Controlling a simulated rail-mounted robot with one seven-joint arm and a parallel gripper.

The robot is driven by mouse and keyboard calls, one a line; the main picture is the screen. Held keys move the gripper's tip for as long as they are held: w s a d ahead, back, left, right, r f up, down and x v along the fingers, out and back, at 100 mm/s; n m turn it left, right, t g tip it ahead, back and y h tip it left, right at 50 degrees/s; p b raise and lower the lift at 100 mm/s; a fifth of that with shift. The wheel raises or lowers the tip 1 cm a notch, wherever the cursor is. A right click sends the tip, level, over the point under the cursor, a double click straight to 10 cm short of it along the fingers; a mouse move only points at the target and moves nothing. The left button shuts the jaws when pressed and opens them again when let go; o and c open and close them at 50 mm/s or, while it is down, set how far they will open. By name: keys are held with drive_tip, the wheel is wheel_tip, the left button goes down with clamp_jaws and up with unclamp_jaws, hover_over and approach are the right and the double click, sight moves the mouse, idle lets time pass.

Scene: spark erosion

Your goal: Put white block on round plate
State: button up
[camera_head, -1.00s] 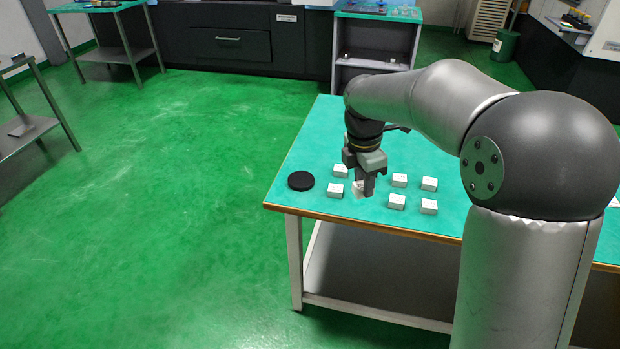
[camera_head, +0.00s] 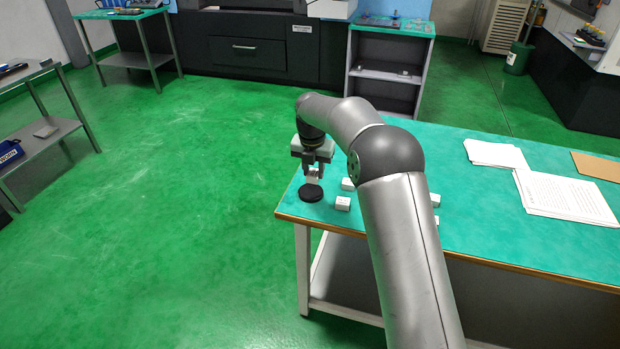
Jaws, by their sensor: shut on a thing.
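The round black plate (camera_head: 311,194) lies near the left front corner of the green table. My gripper (camera_head: 313,178) points down over the plate, shut on a white block (camera_head: 313,171). The held block shows between the fingers, above the plate; whether any part touches the plate I cannot tell. Other white blocks stand on the table to the right of the plate: one near the front (camera_head: 343,203), one behind it (camera_head: 348,184), and parts of others beyond my arm (camera_head: 435,200). My arm hides the rest of them.
The green table (camera_head: 470,235) has its left edge close to the plate. White paper sheets (camera_head: 565,197) and a brown sheet (camera_head: 597,164) lie on the right. A grey shelf unit (camera_head: 388,70) stands behind the table.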

hover_over(311, 190)
drive_tip(key=f, duration=0.4)
drive_tip(key=shift+s+f+p, duration=0.2)
drive_tip(key=shift+s+p, duration=0.05)
drive_tip(key=shift+p, duration=0.15)
drive_tip(key=shift+f, duration=1.6)
drive_tip(key=shift+f, duration=0.2)
drive_tip(key=o, duration=1.1)
drive_tip(key=shift+r, duration=0.1)
